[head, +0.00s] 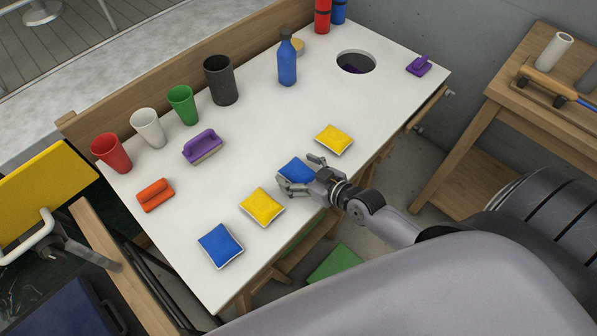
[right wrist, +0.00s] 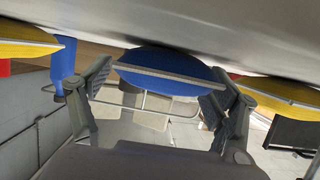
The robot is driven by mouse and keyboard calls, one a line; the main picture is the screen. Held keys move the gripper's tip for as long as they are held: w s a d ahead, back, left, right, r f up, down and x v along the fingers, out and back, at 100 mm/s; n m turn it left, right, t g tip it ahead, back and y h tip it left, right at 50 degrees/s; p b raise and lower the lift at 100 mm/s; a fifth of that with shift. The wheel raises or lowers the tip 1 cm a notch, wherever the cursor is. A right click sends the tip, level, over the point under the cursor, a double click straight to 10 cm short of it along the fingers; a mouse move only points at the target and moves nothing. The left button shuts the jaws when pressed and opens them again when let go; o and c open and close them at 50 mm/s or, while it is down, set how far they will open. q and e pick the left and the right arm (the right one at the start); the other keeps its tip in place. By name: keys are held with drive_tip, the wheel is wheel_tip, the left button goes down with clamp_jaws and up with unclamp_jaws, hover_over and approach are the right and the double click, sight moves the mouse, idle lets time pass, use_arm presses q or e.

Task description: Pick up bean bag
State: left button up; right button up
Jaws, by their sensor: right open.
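Several bean bags lie in a row near the front edge of the white table. There is a blue bean bag (head: 221,245) at the near left, a yellow one (head: 262,207), another blue one (head: 297,171), and a yellow one (head: 333,139) at the far end. My right gripper (head: 297,175) is open at the second blue bag and partly covers it. In the right wrist view this blue bean bag (right wrist: 168,70) lies between the tips of the two open fingers (right wrist: 160,98). Yellow bags show at both sides there. My left gripper is not in view.
The white table (head: 190,230) has a round hole (head: 356,62) at its far end. Cups, a blue bottle (head: 287,60), a purple brush (head: 203,146) and an orange one (head: 155,195) stand toward the back. A wooden side table (head: 545,95) with tools is at right.

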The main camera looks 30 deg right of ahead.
drive_tip(key=shift+c, duration=0.6)
drive_tip(key=c, duration=1.3)
drive_tip(key=shift+r, duration=0.1)
